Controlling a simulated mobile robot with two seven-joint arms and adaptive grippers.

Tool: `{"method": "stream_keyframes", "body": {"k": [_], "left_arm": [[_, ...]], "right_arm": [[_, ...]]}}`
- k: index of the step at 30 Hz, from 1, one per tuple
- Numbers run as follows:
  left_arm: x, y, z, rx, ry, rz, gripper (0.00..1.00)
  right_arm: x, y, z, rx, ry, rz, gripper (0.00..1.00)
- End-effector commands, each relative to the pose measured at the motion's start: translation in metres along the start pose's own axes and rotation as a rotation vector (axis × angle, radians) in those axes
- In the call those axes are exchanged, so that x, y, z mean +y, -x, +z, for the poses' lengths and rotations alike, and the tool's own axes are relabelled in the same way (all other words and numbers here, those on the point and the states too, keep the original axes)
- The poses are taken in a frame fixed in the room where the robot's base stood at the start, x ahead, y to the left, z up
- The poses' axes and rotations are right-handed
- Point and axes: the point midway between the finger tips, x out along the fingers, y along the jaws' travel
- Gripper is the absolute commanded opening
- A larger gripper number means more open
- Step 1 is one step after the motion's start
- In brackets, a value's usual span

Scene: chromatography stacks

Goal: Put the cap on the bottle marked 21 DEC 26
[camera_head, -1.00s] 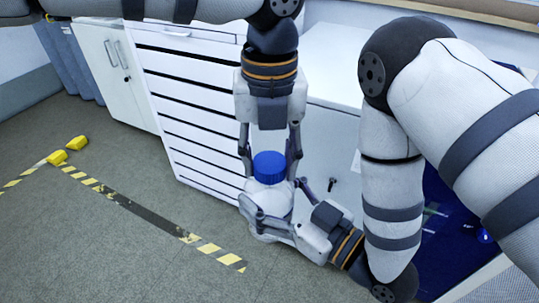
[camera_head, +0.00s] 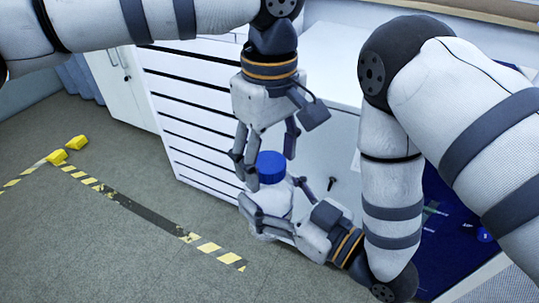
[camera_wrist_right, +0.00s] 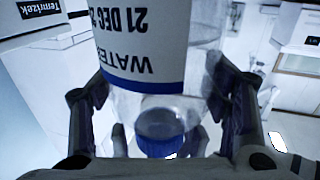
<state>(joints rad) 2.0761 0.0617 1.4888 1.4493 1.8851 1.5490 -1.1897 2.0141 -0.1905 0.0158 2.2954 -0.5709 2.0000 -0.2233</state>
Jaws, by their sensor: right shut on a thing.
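My right gripper (camera_head: 277,222) is shut around the body of a clear bottle (camera_head: 273,204) and holds it upright off the floor. In the right wrist view the bottle appears upside down, and its label (camera_wrist_right: 140,45) reads WATER and 21 DEC, with the last digits cut off. The blue cap (camera_head: 270,167) sits on the bottle's mouth; it also shows in the right wrist view (camera_wrist_right: 160,146). Whether it is screwed tight cannot be told. My left gripper (camera_head: 268,164) points down from above, open, its fingers on either side of the cap with gaps.
A white drawer cabinet (camera_head: 190,95) and a white bench front stand behind the grippers. A dark blue area (camera_head: 460,240) with small items lies at the right, behind my right arm. Striped floor tape (camera_head: 140,210) crosses the open floor at the left.

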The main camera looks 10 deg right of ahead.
Motion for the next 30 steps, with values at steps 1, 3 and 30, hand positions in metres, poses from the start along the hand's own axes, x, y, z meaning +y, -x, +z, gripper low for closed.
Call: {"method": "stream_keyframes", "body": {"k": [1, 3, 30], "left_arm": [[0.0, 0.001, 0.0, 0.001, 0.0, 0.0, 0.65], [0.0, 0.001, 0.0, 0.001, 0.0, 0.0, 0.65], [0.0, 0.12, 0.0, 0.0, 0.001, 0.0, 0.65]], "right_arm": [[0.0, 0.0, -0.001, 0.004, 0.001, 0.0, 0.0], [0.0, 0.0, -0.001, 0.004, 0.001, 0.001, 0.0], [0.001, 0.0, -0.001, 0.004, 0.001, 0.002, 0.0]]}}
